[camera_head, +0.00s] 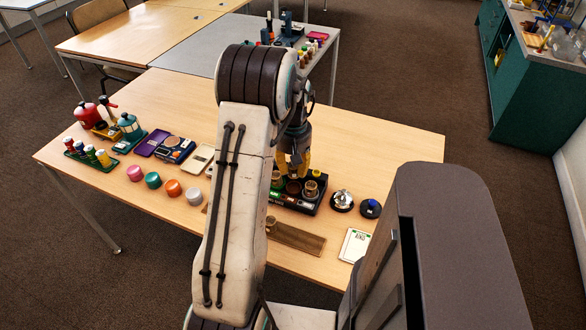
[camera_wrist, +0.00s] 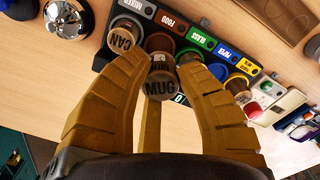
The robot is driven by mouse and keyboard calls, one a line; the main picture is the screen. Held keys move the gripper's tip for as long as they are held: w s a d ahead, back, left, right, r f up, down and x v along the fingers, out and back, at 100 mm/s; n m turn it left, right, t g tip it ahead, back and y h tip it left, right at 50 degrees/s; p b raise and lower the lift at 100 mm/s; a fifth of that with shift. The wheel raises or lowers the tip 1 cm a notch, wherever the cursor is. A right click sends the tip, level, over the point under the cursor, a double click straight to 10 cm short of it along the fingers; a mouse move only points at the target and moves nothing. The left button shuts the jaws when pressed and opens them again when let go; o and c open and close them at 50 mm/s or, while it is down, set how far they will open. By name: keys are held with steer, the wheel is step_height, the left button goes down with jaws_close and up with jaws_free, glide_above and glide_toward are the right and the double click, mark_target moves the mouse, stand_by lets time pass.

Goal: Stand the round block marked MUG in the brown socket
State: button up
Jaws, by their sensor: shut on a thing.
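The round block marked MUG (camera_wrist: 160,86) is between the yellow fingers of my gripper (camera_wrist: 160,98) in the wrist view, and the fingers are shut on it. Its marked top faces the camera. The brown socket (camera_wrist: 160,41) shows partly just beyond the block, by the FOOD label; the block overlaps it in this view, and I cannot tell whether its lower end is inside. In the head view my gripper (camera_head: 294,168) points down over the dark socket tray (camera_head: 308,208); the MUG block cannot be made out there.
A block marked CAN (camera_wrist: 122,39) stands in the socket by the MIXED label, close to the left finger. Other blocks stand by the right finger. A silver bell (camera_head: 342,198) and a blue-topped button (camera_head: 371,208) lie right of the tray. Coloured round pieces (camera_head: 172,187) lie to the left.

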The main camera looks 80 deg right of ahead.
mark_target(294, 188)
steer(key=m, duration=0.3)
steer(key=shift+d, duration=0.4)
steer(key=shift+f+m, duration=0.1)
steer(key=shift+m, duration=0.9)
steer(key=shift+f, duration=0.15)
steer(key=shift+f+b, duration=2.15)
steer(key=shift+f, duration=0.55)
steer(key=shift+f+b, duration=0.45)
steer(key=shift+f, duration=0.1)
steer(key=o, duration=0.6)
steer(key=shift+r, duration=0.1)
steer(key=shift+a+r+p, duration=0.2)
steer(key=shift+r+p, duration=3.8)
steer(key=shift+r, duration=1.4)
